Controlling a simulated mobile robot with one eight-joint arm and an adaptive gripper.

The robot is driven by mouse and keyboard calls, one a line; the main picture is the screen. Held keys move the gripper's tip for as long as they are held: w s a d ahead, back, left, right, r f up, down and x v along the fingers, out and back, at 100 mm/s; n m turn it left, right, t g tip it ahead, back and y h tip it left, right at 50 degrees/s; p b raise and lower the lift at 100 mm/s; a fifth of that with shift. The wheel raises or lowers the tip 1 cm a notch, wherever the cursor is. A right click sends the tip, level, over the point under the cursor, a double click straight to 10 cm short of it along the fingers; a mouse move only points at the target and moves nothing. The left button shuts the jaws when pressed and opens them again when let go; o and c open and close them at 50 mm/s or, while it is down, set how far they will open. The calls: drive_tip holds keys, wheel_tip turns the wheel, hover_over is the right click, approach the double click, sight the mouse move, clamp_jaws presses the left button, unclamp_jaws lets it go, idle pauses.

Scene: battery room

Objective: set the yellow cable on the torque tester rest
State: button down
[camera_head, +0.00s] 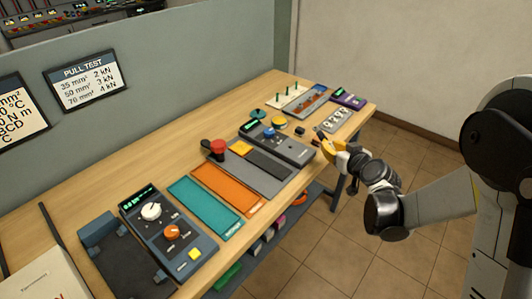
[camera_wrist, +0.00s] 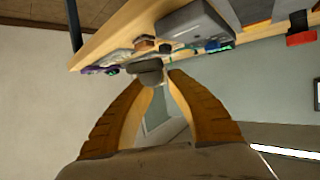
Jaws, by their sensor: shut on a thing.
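My gripper (camera_head: 322,138) has yellow-orange fingers and is at the right part of the bench's front edge. In the wrist view its fingertips (camera_wrist: 158,78) are shut on a small grey piece (camera_wrist: 147,70). I cannot tell whether this piece is part of the yellow cable; no yellow cable shows clearly. A grey tester with a blue knob (camera_head: 270,132) lies just left of my gripper. Another tester with white and orange knobs (camera_head: 172,234) is at the near left, beside a dark cradle (camera_head: 118,262). Their labels are unreadable, so I cannot tell which is the torque tester.
The wooden bench (camera_head: 150,170) holds a teal tray (camera_head: 205,207), an orange tray (camera_head: 228,188) and a red knob (camera_head: 219,146). A yellow button (camera_head: 279,121) and a purple device (camera_head: 347,99) are towards the right end. Coloured items lie on the shelf below. The tiled floor (camera_head: 330,250) in front is clear.

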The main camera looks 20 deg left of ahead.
sight(266, 163)
drive_tip(key=a+n+g+y, duration=0.1)
drive_tip(key=a, duration=0.2)
drive_tip(key=a+f+n+y+b, duration=0.1)
drive_tip(key=a, duration=0.3)
drive_tip(key=a+f+n+g+y, duration=0.1)
drive_tip(key=a, duration=0.2)
drive_tip(key=shift+s+a+f+n+g, duration=0.15)
drive_tip(key=shift+a+f+n+g, duration=0.15)
drive_tip(key=shift+a, duration=0.1)
drive_tip(key=s+a+n+g+y, duration=0.1)
drive_tip(key=a, duration=0.2)
drive_tip(key=s+a+n+g+b, duration=0.1)
drive_tip(key=a, duration=0.2)
drive_tip(key=a+f+n+g+y+b, duration=0.1)
drive_tip(key=a+g, duration=0.1)
drive_tip(key=a, duration=0.2)
drive_tip(key=shift+s+n+y, duration=0.3)
drive_tip(key=shift+s+n, duration=0.1)
drive_tip(key=shift+f+b, duration=0.95)
drive_tip(key=shift+f, duration=0.5)
drive_tip(key=shift+f+b, duration=0.5)
drive_tip(key=shift+b, duration=0.2)
drive_tip(key=c, duration=1.3)
unclamp_jaws()
drive_tip(key=shift+c, duration=0.2)
